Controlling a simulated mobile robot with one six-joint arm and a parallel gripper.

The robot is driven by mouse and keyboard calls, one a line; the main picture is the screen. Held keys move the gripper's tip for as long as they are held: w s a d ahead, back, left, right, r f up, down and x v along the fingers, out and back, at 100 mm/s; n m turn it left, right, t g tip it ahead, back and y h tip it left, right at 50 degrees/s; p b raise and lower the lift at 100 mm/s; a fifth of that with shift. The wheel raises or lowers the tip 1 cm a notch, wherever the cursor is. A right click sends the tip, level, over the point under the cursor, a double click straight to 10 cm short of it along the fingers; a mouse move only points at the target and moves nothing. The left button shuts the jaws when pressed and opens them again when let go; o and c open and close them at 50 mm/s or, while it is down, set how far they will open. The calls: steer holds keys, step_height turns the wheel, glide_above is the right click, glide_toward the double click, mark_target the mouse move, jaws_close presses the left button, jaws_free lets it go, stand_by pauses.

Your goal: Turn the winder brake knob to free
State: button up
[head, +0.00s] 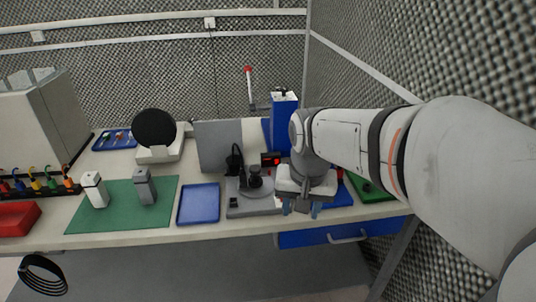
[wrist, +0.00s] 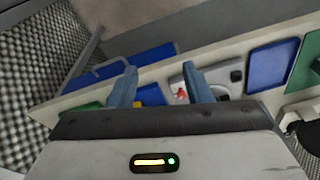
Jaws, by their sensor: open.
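My gripper (head: 301,209) is open and empty above the front right of the bench, with its fingers pointing down. In the wrist view its two blue fingers (wrist: 160,80) stand well apart. A small red knob (wrist: 181,94) on a light plate (wrist: 175,86) shows just beside the right finger, apart from it. It may be the winder brake knob, but its label and setting are too small to read. A grey unit with black parts (head: 238,208) stands left of my gripper; part of it shows in the wrist view (wrist: 236,76). My arm hides much of the bench behind the gripper.
A blue tray (head: 198,204) and a green mat (head: 120,222) with two small posts lie to the left. A tall blue unit (head: 283,120) stands behind my gripper. A blue drawer (head: 310,239) is under the bench edge. A foam wall (head: 440,60) bounds the right.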

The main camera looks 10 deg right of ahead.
steer(key=w+f+m, duration=0.2)
steer(key=w, duration=0.4)
steer(key=w+f+m+g+b, duration=0.1)
steer(key=w+f+m, duration=0.1)
steer(key=w, duration=0.5)
steer(key=w+f+m+b, duration=0.1)
steer(key=w+f+m, duration=0.1)
steer(key=w, duration=0.4)
steer(key=shift+w+d+m+g, duration=0.1)
steer(key=shift+w+m+g, duration=0.2)
steer(key=shift+m+g, duration=0.15)
steer(key=shift+w+f, duration=0.2)
steer(key=shift+f, duration=0.1)
step_height(320, 180, down, 8)
steer(key=shift+r, duration=0.2)
steer(key=shift+c, duration=0.4)
